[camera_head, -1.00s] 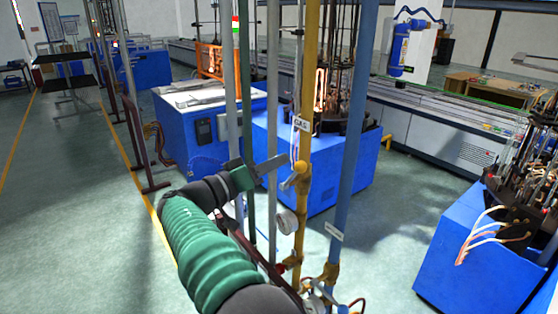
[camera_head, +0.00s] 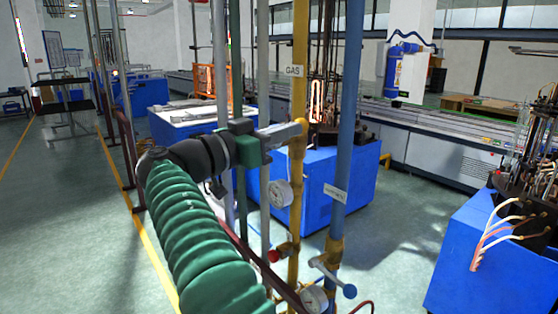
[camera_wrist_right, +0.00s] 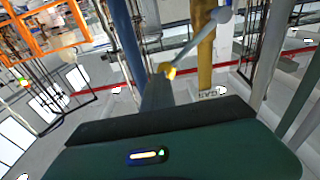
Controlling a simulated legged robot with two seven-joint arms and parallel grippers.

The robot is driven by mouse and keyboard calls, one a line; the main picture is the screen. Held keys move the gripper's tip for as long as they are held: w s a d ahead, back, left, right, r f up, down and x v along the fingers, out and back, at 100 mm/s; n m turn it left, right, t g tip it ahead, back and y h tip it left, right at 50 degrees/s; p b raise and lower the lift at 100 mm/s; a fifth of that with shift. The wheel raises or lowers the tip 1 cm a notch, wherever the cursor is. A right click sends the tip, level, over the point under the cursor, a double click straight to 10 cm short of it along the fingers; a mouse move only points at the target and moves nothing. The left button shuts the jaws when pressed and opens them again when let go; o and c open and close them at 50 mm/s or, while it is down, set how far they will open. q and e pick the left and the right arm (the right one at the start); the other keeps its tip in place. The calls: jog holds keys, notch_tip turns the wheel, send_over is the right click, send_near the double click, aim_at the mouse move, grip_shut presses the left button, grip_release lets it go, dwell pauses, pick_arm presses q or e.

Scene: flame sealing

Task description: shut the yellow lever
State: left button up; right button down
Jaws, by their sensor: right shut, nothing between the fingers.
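The yellow lever is a grey rod with a yellow knob (camera_wrist_right: 168,70), on a valve of the yellow gas pipe (camera_head: 298,100). In the right wrist view the rod runs from a rounded grey hub (camera_wrist_right: 222,14) at the pipe down to the knob. My right gripper (camera_head: 282,131) is shut and empty, its fingers reaching to the pipe at valve height. In the wrist view the closed fingers (camera_wrist_right: 157,94) end right by the knob; I cannot tell if they touch. In the head view the gripper mostly hides the lever. My left gripper is not in view.
A blue pipe (camera_head: 348,110) stands right of the yellow one, with a blue-knobbed lever (camera_head: 348,291) low down. Grey and green pipes (camera_head: 236,60) stand close left, beside my gripper. A gauge (camera_head: 280,193) sits below. Blue machines (camera_head: 340,180) stand behind.

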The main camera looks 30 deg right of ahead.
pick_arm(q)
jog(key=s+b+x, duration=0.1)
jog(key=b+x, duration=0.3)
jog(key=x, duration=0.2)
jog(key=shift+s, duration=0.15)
pick_arm(e)
jog(key=m, duration=0.1)
jog(key=s+f+m, duration=0.1)
jog(key=f+m, duration=0.1)
jog(key=shift+s+d+f+g, duration=0.2)
jog(key=shift+s+g, duration=0.05)
jog(key=shift+g, duration=0.05)
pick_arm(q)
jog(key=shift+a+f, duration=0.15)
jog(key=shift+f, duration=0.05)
pick_arm(e)
jog(key=shift+d, duration=0.1)
